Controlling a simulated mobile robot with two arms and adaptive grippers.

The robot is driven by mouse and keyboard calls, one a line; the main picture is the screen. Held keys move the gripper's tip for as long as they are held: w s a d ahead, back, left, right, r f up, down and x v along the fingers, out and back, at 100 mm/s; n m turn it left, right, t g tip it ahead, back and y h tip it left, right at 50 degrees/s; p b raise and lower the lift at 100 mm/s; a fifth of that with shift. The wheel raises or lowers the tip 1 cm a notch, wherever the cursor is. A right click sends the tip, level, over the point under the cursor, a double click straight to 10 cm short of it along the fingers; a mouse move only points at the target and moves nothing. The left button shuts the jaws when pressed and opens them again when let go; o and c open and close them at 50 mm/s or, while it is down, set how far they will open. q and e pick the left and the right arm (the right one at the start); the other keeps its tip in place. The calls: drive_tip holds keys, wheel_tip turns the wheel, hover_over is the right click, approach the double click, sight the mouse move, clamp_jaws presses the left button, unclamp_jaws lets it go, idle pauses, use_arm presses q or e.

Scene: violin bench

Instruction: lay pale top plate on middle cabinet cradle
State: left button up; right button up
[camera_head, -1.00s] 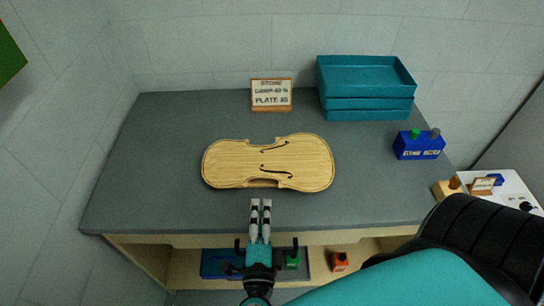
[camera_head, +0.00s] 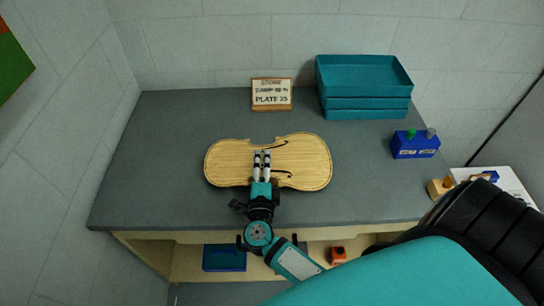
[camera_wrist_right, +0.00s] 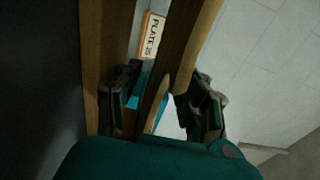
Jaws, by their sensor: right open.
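My right gripper (camera_head: 262,153) comes from the front edge and overlaps the plate's near middle, around the waist. In the right wrist view its open fingers (camera_wrist_right: 162,88) stand on either side of a brown wooden edge (camera_wrist_right: 188,45), seemingly the plate's; I cannot tell whether they touch it. The gripper hides part of the plate and one f-hole. The middle cabinet cradle cannot be made out. My left gripper is not in view.
A small sign (camera_head: 271,94) stands behind the plate, also showing in the wrist view (camera_wrist_right: 152,36). Stacked teal trays (camera_head: 365,104) are at the back right. A blue block with knobs (camera_head: 414,147) sits right. Below are a blue box (camera_head: 224,258) and an orange item (camera_head: 338,255).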

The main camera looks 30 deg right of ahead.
drive_tip(key=shift+w+d, duration=0.2)
drive_tip(key=shift+w, duration=0.05)
drive_tip(key=shift+c, duration=0.5)
clamp_jaws()
drive_tip(key=shift+r, duration=0.15)
